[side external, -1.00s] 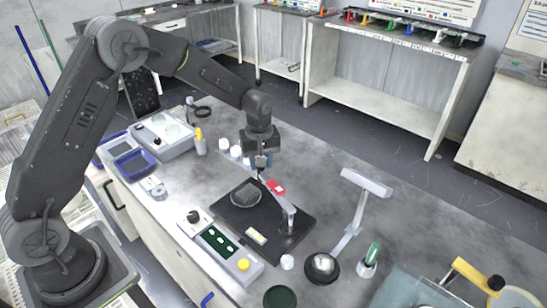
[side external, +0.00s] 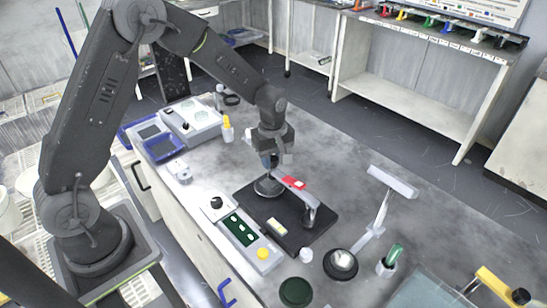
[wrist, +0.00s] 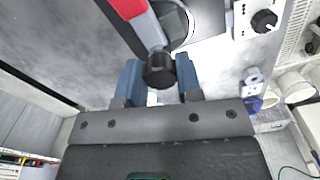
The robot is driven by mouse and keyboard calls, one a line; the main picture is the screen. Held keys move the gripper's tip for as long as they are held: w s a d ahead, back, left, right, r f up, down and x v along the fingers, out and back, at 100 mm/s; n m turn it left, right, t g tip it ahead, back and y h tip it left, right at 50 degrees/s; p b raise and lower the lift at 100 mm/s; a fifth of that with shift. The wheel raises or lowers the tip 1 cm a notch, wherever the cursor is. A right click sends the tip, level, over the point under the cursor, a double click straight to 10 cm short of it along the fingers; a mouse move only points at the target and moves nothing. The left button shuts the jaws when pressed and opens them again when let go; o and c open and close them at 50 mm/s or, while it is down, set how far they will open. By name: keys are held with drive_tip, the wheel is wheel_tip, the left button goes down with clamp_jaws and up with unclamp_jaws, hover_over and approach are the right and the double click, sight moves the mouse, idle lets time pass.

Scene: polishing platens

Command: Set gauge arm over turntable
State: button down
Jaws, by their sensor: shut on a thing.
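The gauge arm (side external: 302,192) is a pale bar with a red patch, joined to a post on a black base plate (side external: 302,240). Its free end reaches up-left above the turntable (side external: 267,190), a round grey disc on the same base. My gripper (side external: 270,162) is at that free end, above the disc. In the wrist view my gripper (wrist: 160,82) has its two blue fingers either side of a black knob (wrist: 160,68) at the gauge arm's end, shut on it. The disc's rim (wrist: 187,30) shows behind the arm. The gripper and arm hide part of the disc.
A control box with a yellow knob (side external: 240,232) stands in front of the base. A round black dish (side external: 340,264), a pale T-shaped stand (side external: 392,182) and a green-topped holder (side external: 390,260) stand to the right. A yellow-capped bottle (side external: 227,130) stands behind left.

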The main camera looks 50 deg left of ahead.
drive_tip(key=shift+s, duration=0.15)
drive_tip(key=c, duration=0.8)
unclamp_jaws()
drive_tip(key=shift+r, duration=6.95)
